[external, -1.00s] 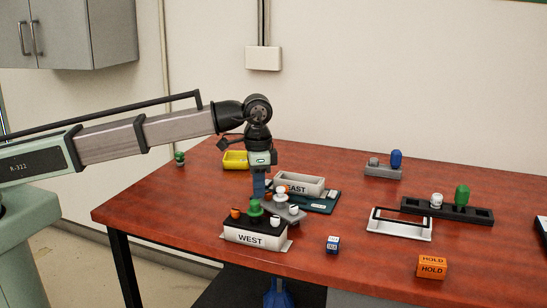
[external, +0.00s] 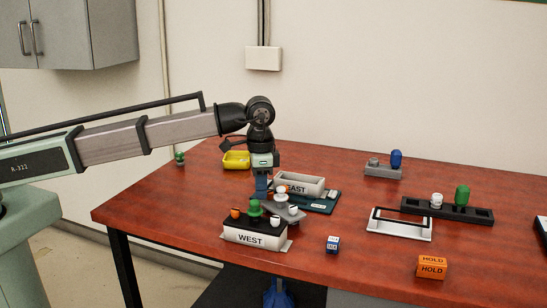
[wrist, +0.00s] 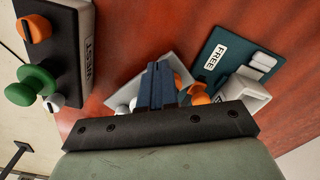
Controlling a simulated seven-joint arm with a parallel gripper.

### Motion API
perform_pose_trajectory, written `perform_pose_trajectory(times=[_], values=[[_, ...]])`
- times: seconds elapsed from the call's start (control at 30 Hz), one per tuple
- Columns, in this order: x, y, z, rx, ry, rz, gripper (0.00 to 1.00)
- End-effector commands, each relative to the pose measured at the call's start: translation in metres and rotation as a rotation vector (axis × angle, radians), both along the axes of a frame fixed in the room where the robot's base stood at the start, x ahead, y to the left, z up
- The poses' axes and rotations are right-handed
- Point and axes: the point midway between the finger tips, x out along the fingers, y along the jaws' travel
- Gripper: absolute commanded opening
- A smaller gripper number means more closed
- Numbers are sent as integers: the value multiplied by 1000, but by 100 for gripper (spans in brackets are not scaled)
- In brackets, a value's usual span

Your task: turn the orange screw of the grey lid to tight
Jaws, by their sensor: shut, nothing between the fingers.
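The grey lid (external: 297,217) lies on the table behind the WEST box, and part of it shows behind the fingers in the wrist view (wrist: 181,70). An orange screw (wrist: 199,96) shows just right of my fingers in the wrist view, partly hidden by the gripper body. In the external view a small orange top (external: 282,189) shows beside the fingertips. A white knob (external: 293,209) stands on the lid. My gripper (external: 262,197) is shut and empty, pointing down over the lid's left side; its blue fingers also show in the wrist view (wrist: 158,67). Contact with the screw cannot be told.
The WEST box (external: 250,238) has orange, green and white knobs on top. Behind the lid are the EAST box (external: 313,187) and a teal FREE board (external: 326,206). A yellow bin (external: 236,160) stands behind. The table front right holds a blue-white cube (external: 333,244) and orange HOLD block (external: 432,267).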

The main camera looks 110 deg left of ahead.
Motion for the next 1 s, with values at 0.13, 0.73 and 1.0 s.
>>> perform_pose_trajectory(times=[0.13, 0.73, 1.0], values=[[1, 1, 0, 0, 0, 0, 0], [4, 6, 0, 0, 0, 0, 0], [4, 6, 0, 0, 0, 0, 0]])
